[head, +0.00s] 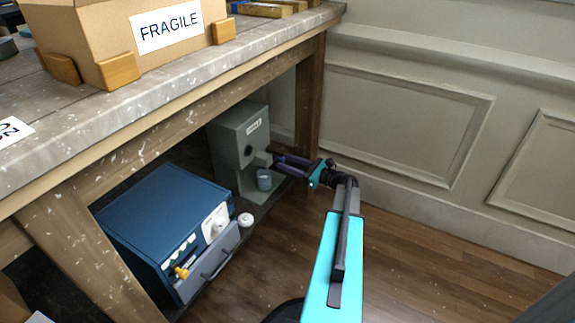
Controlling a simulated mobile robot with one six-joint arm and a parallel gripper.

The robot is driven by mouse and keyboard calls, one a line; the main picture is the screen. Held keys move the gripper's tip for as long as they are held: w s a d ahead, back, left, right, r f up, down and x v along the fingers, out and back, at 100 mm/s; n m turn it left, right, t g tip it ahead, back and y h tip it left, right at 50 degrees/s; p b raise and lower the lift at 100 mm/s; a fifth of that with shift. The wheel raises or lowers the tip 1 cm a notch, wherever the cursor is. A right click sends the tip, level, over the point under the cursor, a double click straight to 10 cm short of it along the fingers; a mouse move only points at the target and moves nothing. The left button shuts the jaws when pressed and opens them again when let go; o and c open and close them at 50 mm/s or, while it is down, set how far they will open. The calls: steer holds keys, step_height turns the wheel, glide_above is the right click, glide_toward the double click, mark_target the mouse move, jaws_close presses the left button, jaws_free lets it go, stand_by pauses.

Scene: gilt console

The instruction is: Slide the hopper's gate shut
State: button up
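The hopper (238,138) is a grey-green box-shaped unit on the low shelf under the workbench, with a dark round spot and a small label on its front. A pale grey block (262,159), which looks like the gate's tab, sticks out from its lower front above a grey-blue cup (264,180). My gripper (277,161) reaches in from the right with its purple fingers just right of this block. The fingers look parted, with nothing visible between them. Whether a fingertip touches the block is too small to tell. How far the gate stands open cannot be made out.
A blue cabinet (165,228) with a grey drawer and a yellow knob stands left of the hopper. A small white round item (245,219) lies beside it. The bench top (150,98) hangs above, with a FRAGILE box (120,40). A wooden leg (309,105) stands behind my gripper.

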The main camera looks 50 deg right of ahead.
steer(key=shift+p+v, duration=0.3)
steer(key=shift+v, duration=0.55)
steer(key=p+v, duration=0.3)
steer(key=v, duration=0.9)
steer(key=shift+s+f, duration=0.1)
